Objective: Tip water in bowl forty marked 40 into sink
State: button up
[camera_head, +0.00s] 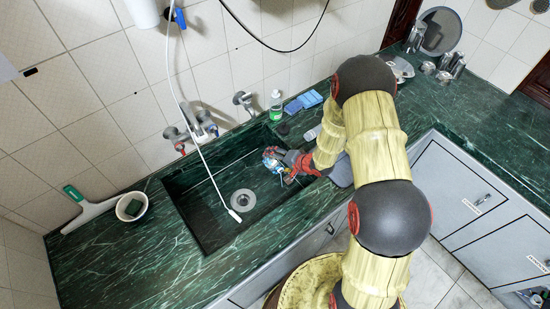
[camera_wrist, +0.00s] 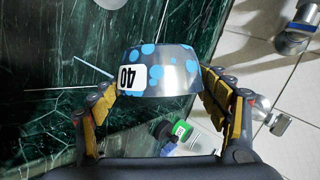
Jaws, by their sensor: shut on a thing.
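The bowl marked 40 (camera_wrist: 172,68) is silver with light blue spots and a white label. In the wrist view it appears side-on, with its label upside down and its wider end toward the bottom of the picture. My gripper (camera_wrist: 160,100) is shut on it, one yellow-padded finger at each side. In the head view, my gripper (camera_head: 288,164) holds the small bluish bowl (camera_head: 271,156) over the right part of the dark green sink (camera_head: 209,225). The bowl looks tilted. Its inside and any water are hidden.
A white hose (camera_head: 203,155) hangs into the sink near the drain (camera_head: 242,200). Taps (camera_head: 205,125) are on the tiled wall behind. A green bottle (camera_head: 276,105) and blue sponges (camera_head: 303,101) stand at the back. A white bowl (camera_head: 143,212) and squeegee (camera_head: 88,213) lie left.

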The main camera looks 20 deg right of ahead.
jog(key=shift+w+d+r+p, duration=0.1)
jog(key=shift+r+p, duration=0.05)
jog(key=shift+p, duration=0.2)
jog(key=m+y+p, duration=0.1)
jog(key=p, duration=0.1)
jog(key=d+g+y+p, duration=0.1)
jog(key=p, duration=0.2)
jog(key=shift+w+d+f+m+y+p, duration=0.1)
jog(key=shift+w+f+m+y+p, duration=0.2)
jog(key=shift+f+m, duration=0.1)
jog(key=shift+w+d+f+m+g+y, duration=0.2)
jog(key=shift+d+f+m+g+y, duration=0.15)
jog(key=shift+m+y, duration=0.4)
jog(key=shift+r+p, duration=0.1)
jog(key=shift+p, duration=0.2)
dwell(0.5)
notch_tip(320, 180, up, 4)
jog(key=p, duration=0.3)
jog(key=shift+d+n, duration=0.1)
jog(key=shift+n, duration=0.15)
dwell(0.4)
